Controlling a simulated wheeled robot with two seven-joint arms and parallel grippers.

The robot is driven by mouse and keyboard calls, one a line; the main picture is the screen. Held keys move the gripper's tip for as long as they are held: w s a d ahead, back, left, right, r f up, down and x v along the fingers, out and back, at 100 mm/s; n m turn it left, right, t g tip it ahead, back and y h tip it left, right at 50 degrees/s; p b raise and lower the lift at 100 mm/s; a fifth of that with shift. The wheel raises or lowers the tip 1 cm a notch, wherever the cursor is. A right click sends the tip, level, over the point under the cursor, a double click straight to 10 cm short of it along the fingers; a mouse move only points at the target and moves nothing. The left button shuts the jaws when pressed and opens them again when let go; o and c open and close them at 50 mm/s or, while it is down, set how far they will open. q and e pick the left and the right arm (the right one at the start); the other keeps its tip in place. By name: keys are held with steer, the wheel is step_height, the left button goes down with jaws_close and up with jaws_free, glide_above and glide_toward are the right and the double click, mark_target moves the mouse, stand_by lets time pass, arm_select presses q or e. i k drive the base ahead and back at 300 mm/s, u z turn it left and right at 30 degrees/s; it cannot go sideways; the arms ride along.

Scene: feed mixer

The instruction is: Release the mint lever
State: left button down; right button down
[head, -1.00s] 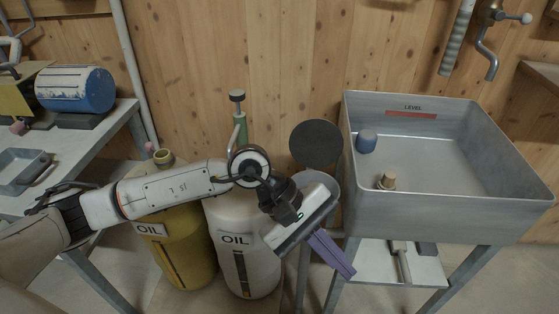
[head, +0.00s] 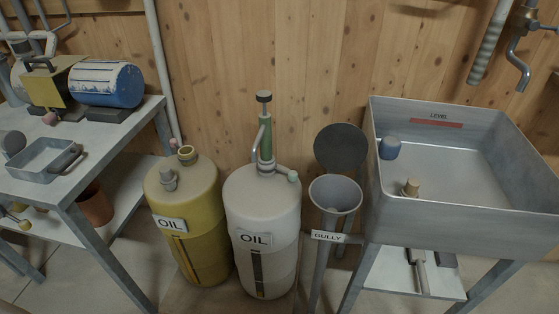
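The mint lever (head: 292,176) is a short grey arm with a pale mint knob at its end. It sticks out to the right from the base of the green hand pump (head: 266,140) on top of the white oil drum (head: 263,215). Nothing touches the lever. Neither of my grippers shows in the head view.
A yellow oil drum (head: 189,215) stands left of the white one. A grey gully funnel (head: 336,195) stands close on the right, beside a grey sink (head: 440,215). A bench (head: 110,150) at the left holds a blue motor (head: 106,84) and a tray (head: 40,160).

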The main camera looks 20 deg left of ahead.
mark_target(292, 176)
steer(key=u, duration=2.75)
steer(key=k, duration=0.85)
steer(key=z, duration=1.1)
